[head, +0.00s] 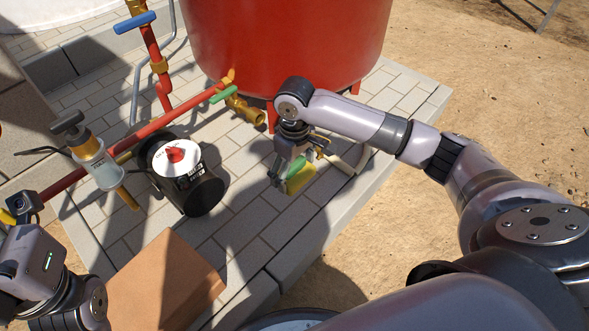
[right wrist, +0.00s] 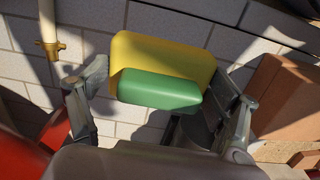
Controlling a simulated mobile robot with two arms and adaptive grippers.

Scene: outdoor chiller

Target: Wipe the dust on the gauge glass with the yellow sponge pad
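The yellow sponge pad (head: 302,178) with its green grip (head: 297,166) is low over or on the pale paving near the slab's right edge; I cannot tell if it touches. My right gripper (head: 287,168) is at it. In the right wrist view the fingers are spread wide on either side of the yellow pad (right wrist: 205,62), with gaps beside the green grip (right wrist: 160,89). A black drum with a white round face (head: 178,158) and a red piece looks like the gauge; I cannot make out dust.
A red tank (head: 285,40) stands behind the sponge. A red pipe (head: 75,175) with a clear-bodied fitting (head: 100,165) runs left of the drum. A brown box (head: 165,285) is in front. Paving between drum and sponge is clear.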

